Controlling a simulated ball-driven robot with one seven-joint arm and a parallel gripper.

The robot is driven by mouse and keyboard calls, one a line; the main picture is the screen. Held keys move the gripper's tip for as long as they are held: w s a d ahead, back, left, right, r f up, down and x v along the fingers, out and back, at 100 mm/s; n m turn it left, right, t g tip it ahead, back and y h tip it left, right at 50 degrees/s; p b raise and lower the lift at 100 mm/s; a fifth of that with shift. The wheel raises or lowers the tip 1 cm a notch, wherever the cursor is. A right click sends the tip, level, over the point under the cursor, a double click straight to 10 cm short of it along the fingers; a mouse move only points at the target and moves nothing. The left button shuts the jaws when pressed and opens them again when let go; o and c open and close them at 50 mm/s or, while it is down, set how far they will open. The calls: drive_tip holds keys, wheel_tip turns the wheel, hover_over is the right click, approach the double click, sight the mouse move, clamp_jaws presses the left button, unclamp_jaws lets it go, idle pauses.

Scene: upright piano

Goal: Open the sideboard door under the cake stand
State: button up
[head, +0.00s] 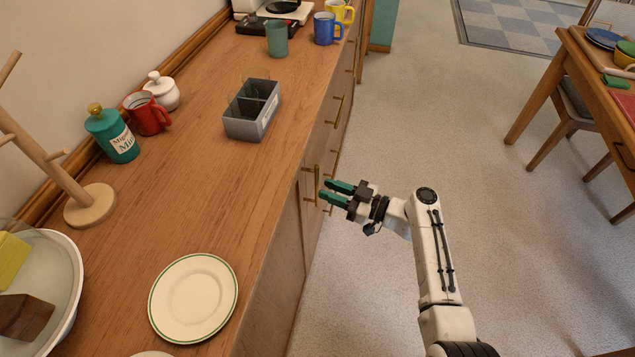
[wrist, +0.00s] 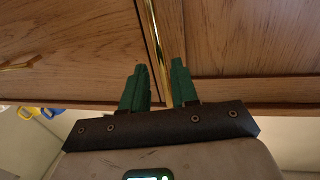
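The wooden sideboard (head: 215,170) runs along the wall at the left. What looks like the cake stand (head: 68,300), white with a clear cover over yellow and brown pieces, is cut off at the lower left of the head view. Below the sideboard top is a door front (head: 288,235) with an upright brass handle (head: 316,183). My gripper (head: 331,194) is beside this handle, pointing at the sideboard front. In the wrist view, the green fingers (wrist: 158,85) are apart with a brass handle (wrist: 155,40) between them; I cannot tell whether they touch it.
A white plate (head: 194,298) lies near the sideboard's front edge. A grey divided box (head: 252,110), a teal jar (head: 112,133), a red mug (head: 147,113) and a wooden stand (head: 90,204) are on top. The carpet (head: 480,200) is clear before a table (head: 600,75) at right.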

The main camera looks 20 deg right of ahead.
sight(317, 201)
drive_tip(key=shift+x, duration=2.1)
drive_tip(key=shift+s, duration=0.1)
clamp_jaws()
